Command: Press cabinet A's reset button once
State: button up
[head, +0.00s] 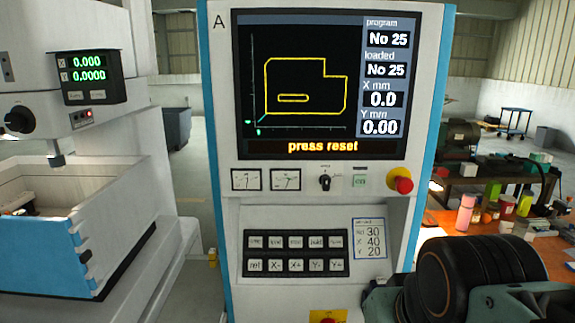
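Cabinet A (228,100) stands upright in the middle, white with blue edges and an "A" at its top left. Its screen (300,100) shows a yellow outline, program No 25, loaded No 25, X 0.0, Y 0.00 and the orange words "press reset". Below is a black keypad (296,254) with two rows of grey keys. The bottom-left key (255,265) has a short label, perhaps "ref" or "rst"; the upper-row labels are mostly too small to read. Which key is reset I cannot tell for certain. My gripper is not in view; a dark part of my arm fills the lower right.
Above the keypad are two dials, a black rotary switch (325,182), a green button (360,181) and a red mushroom knob (400,181). A card (369,238) reads No 30, X 40, Y 20. A machine with a tank (40,255) stands left; a cluttered bench (450,240) stands right.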

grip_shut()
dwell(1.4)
